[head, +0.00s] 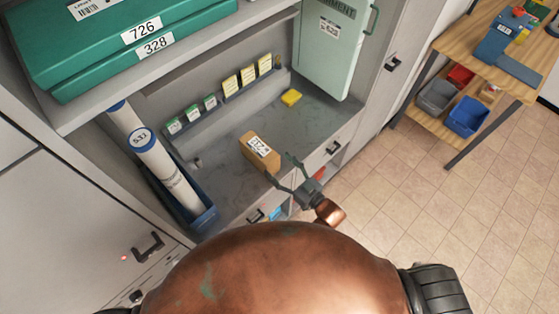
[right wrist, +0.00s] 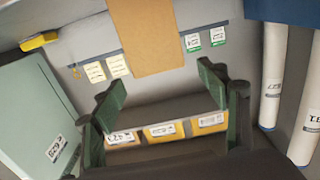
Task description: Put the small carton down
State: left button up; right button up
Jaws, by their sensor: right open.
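The small brown carton (head: 260,152) with a white label stands on the grey counter (head: 225,185), near its front edge. It also shows in the right wrist view, at the top middle (right wrist: 145,35), beyond my fingertips. My right gripper (head: 279,168) is open just in front of the carton, with its green fingers spread. In the right wrist view, the space between the fingers (right wrist: 161,80) is empty, and the carton looks clear of them. I cannot tell the exact gap. My left gripper is not in view.
White tubes (head: 165,165) stand in a blue tray at the counter's left. A yellow block (head: 291,97) lies behind right of the carton. Labelled cards (head: 247,75) line the back. Green boxes (head: 130,40) sit on the shelf above.

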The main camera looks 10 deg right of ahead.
jog(key=shift+s+d, duration=0.1)
